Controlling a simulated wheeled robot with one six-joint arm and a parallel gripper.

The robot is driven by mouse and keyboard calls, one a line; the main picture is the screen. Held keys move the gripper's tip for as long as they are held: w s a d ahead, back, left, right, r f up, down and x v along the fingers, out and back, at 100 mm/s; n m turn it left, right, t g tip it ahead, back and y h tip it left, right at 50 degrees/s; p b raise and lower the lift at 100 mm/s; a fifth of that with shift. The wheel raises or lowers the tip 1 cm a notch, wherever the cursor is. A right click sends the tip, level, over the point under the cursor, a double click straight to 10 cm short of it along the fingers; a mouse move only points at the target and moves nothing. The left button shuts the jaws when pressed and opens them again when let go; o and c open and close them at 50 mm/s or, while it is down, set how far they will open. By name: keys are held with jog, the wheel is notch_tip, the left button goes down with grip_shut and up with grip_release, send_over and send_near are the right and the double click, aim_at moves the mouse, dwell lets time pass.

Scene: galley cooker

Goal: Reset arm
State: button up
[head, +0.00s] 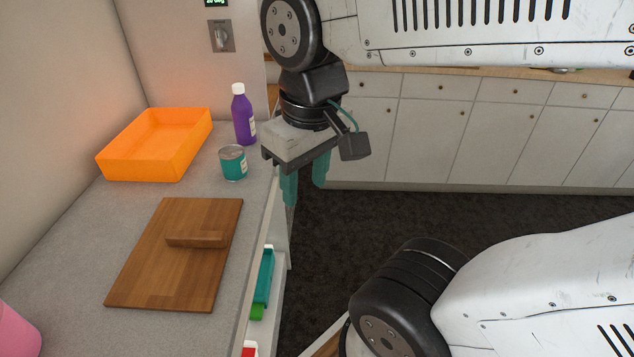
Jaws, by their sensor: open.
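My gripper (305,190) hangs at the end of my arm in the head view, with its teal fingers pointing down. The fingers are apart and nothing shows between them. It is just past the right edge of the grey counter (90,225), over the floor side. It is to the right of the teal can (233,164) and the purple bottle (243,115), touching neither as far as I can see.
An orange tray (150,168) stands at the counter's back left. A wooden board (160,270) with a wooden handle lies in front. A pink object (15,330) is cut off at lower left. Coloured items (263,275) show below the counter edge. White cabinets (430,130) line the back; dark floor (345,240) is clear.

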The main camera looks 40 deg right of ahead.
jog(key=shift+s+d+f+m, duration=0.15)
jog(key=shift+s+m, duration=0.05)
jog(key=shift+s, duration=0.3)
jog(key=shift+s+d+f+m, duration=0.1)
jog(key=shift+s+d+m, duration=0.1)
jog(key=shift+s, duration=0.25)
dwell(0.6)
